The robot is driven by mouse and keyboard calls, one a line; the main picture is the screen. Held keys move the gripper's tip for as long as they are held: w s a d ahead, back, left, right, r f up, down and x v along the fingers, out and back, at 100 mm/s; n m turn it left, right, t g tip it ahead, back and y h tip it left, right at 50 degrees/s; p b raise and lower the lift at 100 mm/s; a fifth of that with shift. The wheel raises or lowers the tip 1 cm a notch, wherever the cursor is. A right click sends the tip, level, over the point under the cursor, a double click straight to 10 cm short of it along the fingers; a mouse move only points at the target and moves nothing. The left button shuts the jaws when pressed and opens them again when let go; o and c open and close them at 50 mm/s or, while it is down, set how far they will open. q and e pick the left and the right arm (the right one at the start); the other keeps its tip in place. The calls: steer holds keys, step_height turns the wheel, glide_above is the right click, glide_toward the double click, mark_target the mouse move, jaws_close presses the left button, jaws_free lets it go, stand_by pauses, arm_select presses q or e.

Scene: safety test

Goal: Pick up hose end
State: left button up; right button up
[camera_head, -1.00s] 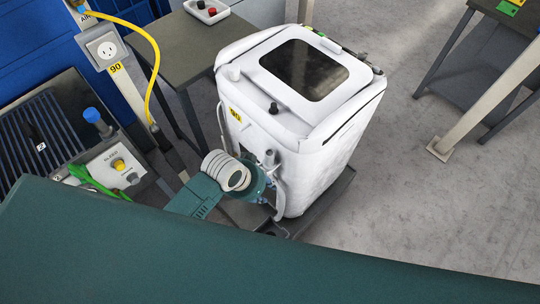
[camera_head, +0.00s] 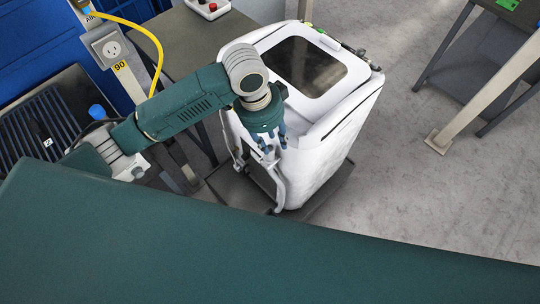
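A yellow hose (camera_head: 150,38) hangs from a fitting marked AIR at the upper left; its lower end is hidden behind my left arm. A grey-white hose (camera_head: 279,183) hangs at the front left side of the white machine (camera_head: 327,140), its lower end near the dark base. My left gripper (camera_head: 272,150) points down beside the machine's front left corner, at the upper part of the grey-white hose. Its blue fingers are small and overlap the hose in the view. I cannot tell whether they touch it or are open. My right gripper is not in view.
The machine stands on a dark base (camera_head: 325,190). A slanted beam (camera_head: 478,92) and another table are at the right. The grey floor (camera_head: 430,200) between is clear.

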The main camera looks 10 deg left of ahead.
mark_target(270, 148)
arm_select(q)
steer(key=shift+w+a+r+y, duration=0.2)
steer(key=shift+w+a+r, duration=0.1)
steer(key=shift+w+a, duration=0.2)
steer(key=shift+w+a+r+y, duration=0.25)
steer(key=shift+w+a, duration=0.1)
steer(key=shift+a, duration=0.25)
step_height(270, 148, down, 5)
steer(key=shift+w+d+f+p, duration=0.1)
steer(key=shift+w+d+p, duration=0.05)
steer(key=shift+p, duration=0.35)
steer(key=f, duration=0.1)
steer(key=f+p, duration=0.1)
steer(key=f, duration=0.2)
steer(key=shift+d+p, duration=0.3)
steer(key=shift+p, duration=0.1)
steer(key=shift+w+f, duration=0.15)
steer(key=shift+f, duration=0.45)
jaws_close()
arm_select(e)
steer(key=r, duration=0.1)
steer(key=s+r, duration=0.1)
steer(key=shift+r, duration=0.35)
